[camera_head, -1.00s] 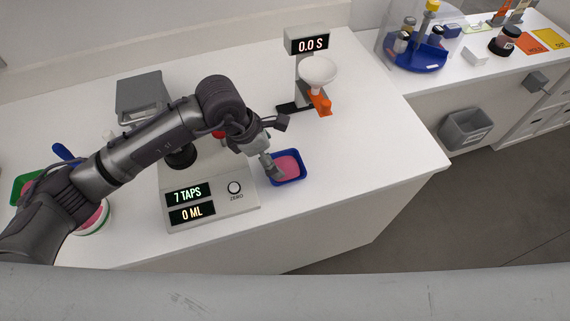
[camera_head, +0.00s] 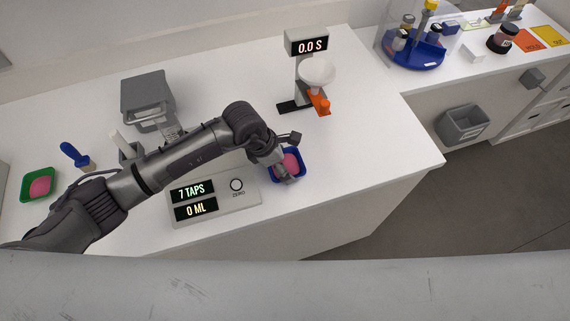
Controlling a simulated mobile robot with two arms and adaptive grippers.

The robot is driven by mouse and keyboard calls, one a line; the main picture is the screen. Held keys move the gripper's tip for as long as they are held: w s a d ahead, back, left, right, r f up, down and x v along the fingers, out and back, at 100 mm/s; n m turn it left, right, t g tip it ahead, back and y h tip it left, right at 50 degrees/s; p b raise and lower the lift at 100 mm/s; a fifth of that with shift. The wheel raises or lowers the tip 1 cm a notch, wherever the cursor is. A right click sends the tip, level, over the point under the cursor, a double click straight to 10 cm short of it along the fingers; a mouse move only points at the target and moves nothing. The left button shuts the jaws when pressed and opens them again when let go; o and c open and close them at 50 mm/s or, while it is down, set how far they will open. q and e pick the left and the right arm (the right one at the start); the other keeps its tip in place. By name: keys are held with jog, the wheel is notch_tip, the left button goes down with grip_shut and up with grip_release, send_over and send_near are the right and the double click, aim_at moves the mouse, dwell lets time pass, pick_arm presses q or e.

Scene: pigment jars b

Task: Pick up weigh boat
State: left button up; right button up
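A blue weigh boat (camera_head: 301,166) with pink powder in it sits on the white counter, just right of the scale. My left gripper (camera_head: 287,178) is at its front left side, and its fingers cover part of the boat's near left rim. I cannot tell whether the fingers are closed on the rim or only beside it. A green boat (camera_head: 25,188) with pink content lies at the far left of the counter. My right gripper is not in view.
The scale (camera_head: 237,200) reads 7 TAPS and 0 ML. A funnel stand (camera_head: 318,75) showing 0.0 S stands behind the boat. A grey device (camera_head: 147,95) and a blue-handled brush (camera_head: 75,155) are at the back left. The counter (camera_head: 370,150) right of the boat is clear.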

pick_arm(q)
jog(key=c, duration=0.5)
jog(key=shift+r, duration=0.1)
jog(key=shift+w+r+b, duration=0.1)
jog(key=shift+r+b, duration=0.3)
jog(key=shift+r, duration=0.15)
notch_tip(320, 180, up, 3)
jog(key=shift+f+b, duration=0.1)
jog(key=shift+b, duration=0.7)
jog(key=s+d+r+b, duration=0.35)
jog(key=s+r, duration=0.35)
jog(key=s, duration=0.3)
jog(key=a+m+g+y, duration=0.1)
jog(key=a+m+g, duration=0.1)
jog(key=a+m, duration=0.5)
jog(key=a+m+g+y, duration=0.2)
jog(key=a+m, duration=0.5)
jog(key=a+m+g+y, duration=0.1)
jog(key=a+m+g, duration=0.1)
jog(key=a+m, duration=0.5)
jog(key=shift+a+r+m, duration=0.3)
jog(key=shift+a+r, duration=0.1)
jog(key=shift+a, duration=0.1)
